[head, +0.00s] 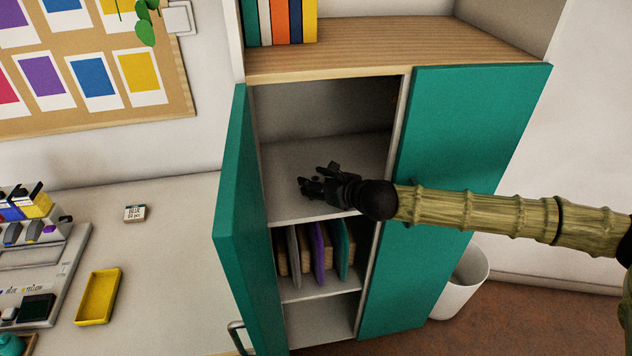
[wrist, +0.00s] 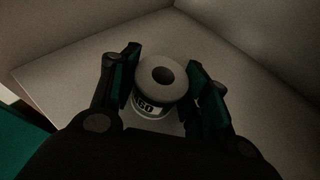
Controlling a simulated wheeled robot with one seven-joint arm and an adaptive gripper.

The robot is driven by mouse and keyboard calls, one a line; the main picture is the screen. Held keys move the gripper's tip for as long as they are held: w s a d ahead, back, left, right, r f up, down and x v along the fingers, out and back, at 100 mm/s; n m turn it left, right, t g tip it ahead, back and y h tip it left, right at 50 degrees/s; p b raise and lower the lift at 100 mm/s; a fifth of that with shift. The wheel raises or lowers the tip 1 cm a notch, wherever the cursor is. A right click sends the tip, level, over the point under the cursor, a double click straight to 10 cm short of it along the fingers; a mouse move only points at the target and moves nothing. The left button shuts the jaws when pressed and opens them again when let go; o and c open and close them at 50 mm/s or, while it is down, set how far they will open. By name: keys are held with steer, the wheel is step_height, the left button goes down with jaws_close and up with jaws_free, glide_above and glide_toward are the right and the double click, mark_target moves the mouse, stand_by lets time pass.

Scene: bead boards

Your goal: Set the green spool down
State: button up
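In this dim light I cannot tell if the label is green. The finger pads are close on both sides of it; whether they touch it is unclear. In the head view my gripper (head: 318,182) is inside the open cabinet, over the upper grey shelf (head: 285,205). The spool cannot be made out there. The gap between its base and the shelf is not clear.
The teal left door (head: 236,200) stands open beside the compartment; a teal right panel (head: 460,150) borders the other side. Upright boards (head: 318,250) fill the compartment below. A yellow tray (head: 98,297) and a small labelled box (head: 135,213) lie on the counter. The shelf behind my gripper looks clear.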

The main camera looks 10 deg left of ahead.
steer(key=shift+o, duration=1.3)
steer(key=shift+r, duration=0.1)
steer(key=shift+r, duration=0.2)
steer(key=shift+s+d, duration=0.2)
steer(key=shift+d, duration=0.15)
steer(key=b+v, duration=0.2)
steer(key=v, duration=0.9)
steer(key=shift+s, duration=0.1)
